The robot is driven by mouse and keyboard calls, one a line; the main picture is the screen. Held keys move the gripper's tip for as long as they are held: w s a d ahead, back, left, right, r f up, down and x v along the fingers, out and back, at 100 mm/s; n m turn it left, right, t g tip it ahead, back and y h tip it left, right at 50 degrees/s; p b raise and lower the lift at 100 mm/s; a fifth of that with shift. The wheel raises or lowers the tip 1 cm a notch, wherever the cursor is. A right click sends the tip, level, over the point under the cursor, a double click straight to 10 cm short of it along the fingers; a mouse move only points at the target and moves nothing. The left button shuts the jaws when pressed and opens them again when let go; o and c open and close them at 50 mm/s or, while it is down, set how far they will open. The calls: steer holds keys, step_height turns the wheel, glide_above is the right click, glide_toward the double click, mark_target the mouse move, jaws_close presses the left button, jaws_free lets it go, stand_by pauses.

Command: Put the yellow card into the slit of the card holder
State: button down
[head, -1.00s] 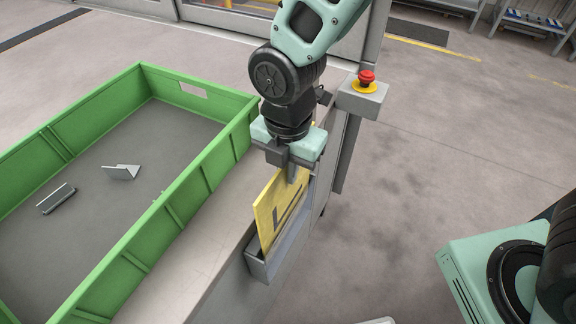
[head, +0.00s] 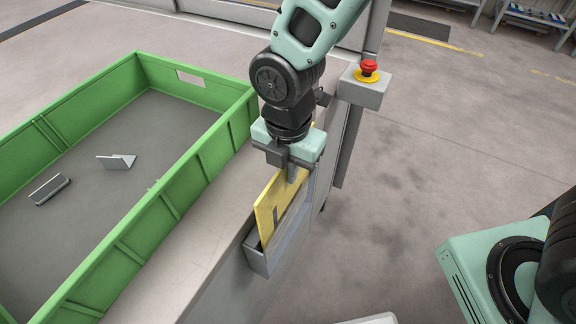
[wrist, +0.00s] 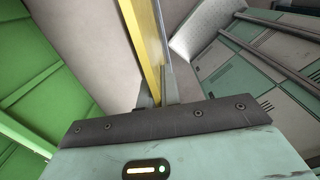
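The yellow card (head: 266,208) stands upright on edge, and its dark printed mark is partly hidden. My gripper (head: 292,172) is shut on the card's upper part at its far end. In the wrist view, my fingers (wrist: 156,98) close on the card (wrist: 143,40) from both sides. The grey card holder (head: 256,259) is fixed on the side of the bench. The card's lower edge is inside the holder, behind its front wall, so its exact depth in the slit is hidden.
A green crate (head: 165,208) stands on the bench (head: 212,262) to the left, with small metal bent parts (head: 117,161) inside. A grey box with a red stop button (head: 369,68) is beyond my gripper to the right. Open floor lies right of the bench.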

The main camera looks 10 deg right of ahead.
mark_target(288, 186)
steer(key=shift+f+b, duration=1.65)
steer(key=shift+f, duration=0.9)
steer(key=c, duration=1.5)
jaws_free()
steer(key=shift+c, duration=0.2)
step_height(288, 186, up, 17)
steer(key=shift+r, duration=0.2)
